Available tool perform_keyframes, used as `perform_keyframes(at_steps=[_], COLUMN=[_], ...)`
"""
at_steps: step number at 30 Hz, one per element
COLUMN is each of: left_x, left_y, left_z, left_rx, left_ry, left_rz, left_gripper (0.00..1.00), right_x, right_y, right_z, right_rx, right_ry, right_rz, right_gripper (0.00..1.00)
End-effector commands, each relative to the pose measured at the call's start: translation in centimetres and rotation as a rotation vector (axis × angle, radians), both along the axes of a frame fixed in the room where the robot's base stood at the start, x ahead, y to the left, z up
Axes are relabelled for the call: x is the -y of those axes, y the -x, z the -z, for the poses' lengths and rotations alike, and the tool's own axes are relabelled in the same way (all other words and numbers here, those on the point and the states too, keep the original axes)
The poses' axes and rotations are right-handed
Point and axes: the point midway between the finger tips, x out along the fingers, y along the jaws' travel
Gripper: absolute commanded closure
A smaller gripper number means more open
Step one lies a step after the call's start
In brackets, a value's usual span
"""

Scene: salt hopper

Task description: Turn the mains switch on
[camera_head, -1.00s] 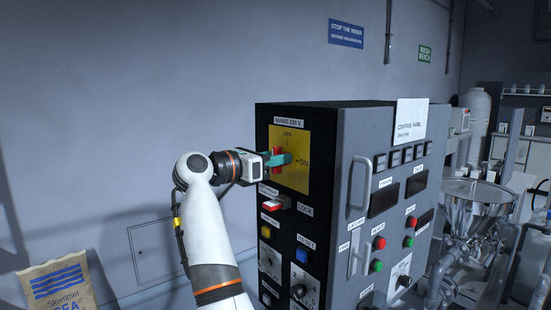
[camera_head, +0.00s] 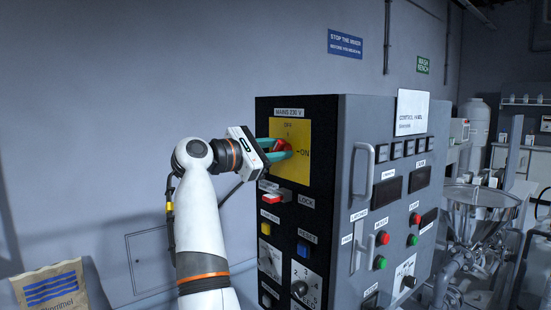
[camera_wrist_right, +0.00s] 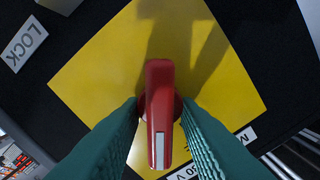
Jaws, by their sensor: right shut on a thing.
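The mains switch is a red handle (camera_wrist_right: 160,84) on a yellow plate (camera_head: 297,168) on the control panel's dark side face, under the MAINS 230 V label. My right gripper (camera_head: 280,149) is at the plate, its teal fingers on either side of the handle and shut on it. In the right wrist view the handle's white-striped end points down the picture, toward the plate corner between the MAINS side and the ON side. That is a slanted position between OFF and ON. The fingers partly cover the plate's markings. My left gripper is not in view.
A red and white lock switch (camera_head: 272,196) sits just below the plate, close under my gripper. A blue reset button (camera_head: 303,249) and dials are lower down. The panel's front has a long handle (camera_head: 362,175). A steel hopper (camera_head: 480,205) stands at right; a sack (camera_head: 50,289) at lower left.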

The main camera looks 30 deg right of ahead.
Motion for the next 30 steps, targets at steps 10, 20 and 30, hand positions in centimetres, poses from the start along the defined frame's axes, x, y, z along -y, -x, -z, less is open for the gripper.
perform_keyframes(at_steps=[10,20,30], left_x=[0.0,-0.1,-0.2], left_y=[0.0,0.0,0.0], left_z=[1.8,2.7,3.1], left_rx=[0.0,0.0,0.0], left_ry=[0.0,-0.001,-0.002], left_rz=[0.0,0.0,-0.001], left_gripper=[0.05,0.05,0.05], right_x=[0.1,0.1,0.1], right_y=[0.1,0.2,0.2], right_z=[0.3,0.4,0.4], right_rx=[0.331,0.627,0.84], right_ry=[-0.025,-0.048,-0.064], right_rz=[-0.001,-0.001,-0.001], right_gripper=[0.94,0.94,0.94])
